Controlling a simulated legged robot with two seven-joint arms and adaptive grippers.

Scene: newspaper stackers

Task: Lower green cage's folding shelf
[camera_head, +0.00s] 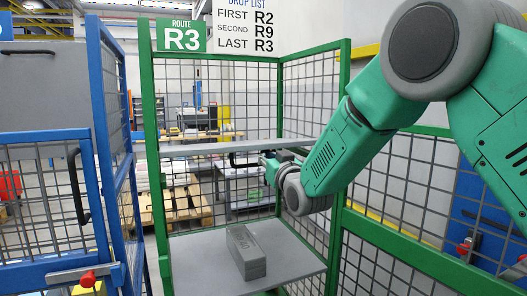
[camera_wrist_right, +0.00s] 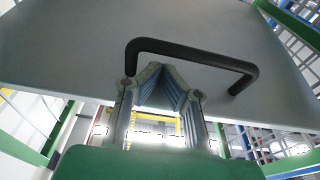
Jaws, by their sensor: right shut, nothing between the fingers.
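The green cage (camera_head: 150,110) stands in the middle of the head view with an R3 sign on top. Its grey folding shelf (camera_head: 205,148) spans the cage, looking about level. The wrist view shows a grey face of this shelf (camera_wrist_right: 80,45) with a black bar handle (camera_wrist_right: 190,52). My right gripper (camera_head: 266,166) is at the shelf's right front in the head view, just below its edge. My left gripper is not in view.
A grey box (camera_head: 246,252) lies on the cage's lower shelf (camera_head: 195,255). A blue cage (camera_head: 104,150) with a black handle stands at left. My right arm comes in across the green mesh at right. The space between the shelves is otherwise clear.

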